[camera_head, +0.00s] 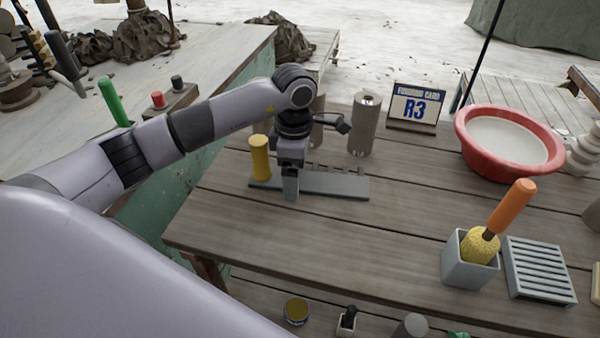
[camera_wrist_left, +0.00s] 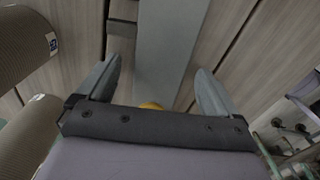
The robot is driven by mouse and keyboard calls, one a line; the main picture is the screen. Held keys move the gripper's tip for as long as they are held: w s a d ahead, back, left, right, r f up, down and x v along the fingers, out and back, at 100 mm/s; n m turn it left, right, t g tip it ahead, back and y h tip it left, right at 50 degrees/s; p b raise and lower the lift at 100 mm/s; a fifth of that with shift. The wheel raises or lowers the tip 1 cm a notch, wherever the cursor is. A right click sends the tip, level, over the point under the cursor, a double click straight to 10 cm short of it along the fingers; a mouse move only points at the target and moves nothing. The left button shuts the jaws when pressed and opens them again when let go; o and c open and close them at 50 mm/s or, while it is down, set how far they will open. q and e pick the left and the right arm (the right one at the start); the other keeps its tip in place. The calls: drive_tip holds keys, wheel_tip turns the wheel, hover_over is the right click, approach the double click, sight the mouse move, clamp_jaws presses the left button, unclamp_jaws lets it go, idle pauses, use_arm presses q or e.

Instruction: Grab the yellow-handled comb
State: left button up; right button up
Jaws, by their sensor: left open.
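The yellow handle (camera_head: 260,157) stands upright at the left end of a long flat grey bar (camera_head: 345,186) on the wooden table. The bar has small projections along its far edge, and I take handle and bar as the comb. My left gripper (camera_head: 290,188) is open and points down over the bar, just right of the handle. In the left wrist view, the bar (camera_wrist_left: 168,40) runs between the two spread fingers (camera_wrist_left: 159,70). A bit of the yellow handle (camera_wrist_left: 150,105) shows there above the gripper housing, which hides the rest. I cannot tell whether the fingers touch the bar. My right gripper is not in view.
Brown cylinders (camera_head: 364,125) stand close behind the gripper, with a sign (camera_head: 414,107) right of them. A red bowl (camera_head: 462,130) is at the back right. A grey pot (camera_head: 455,262) with an orange-handled tool and a slatted rack (camera_head: 540,285) are at the front right. The table's middle is clear.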

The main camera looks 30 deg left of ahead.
use_arm(q)
drive_tip(key=shift+f, duration=0.1)
drive_tip(key=shift+c, duration=0.3)
drive_tip(key=c, duration=1.4)
drive_tip(key=shift+o, duration=0.2)
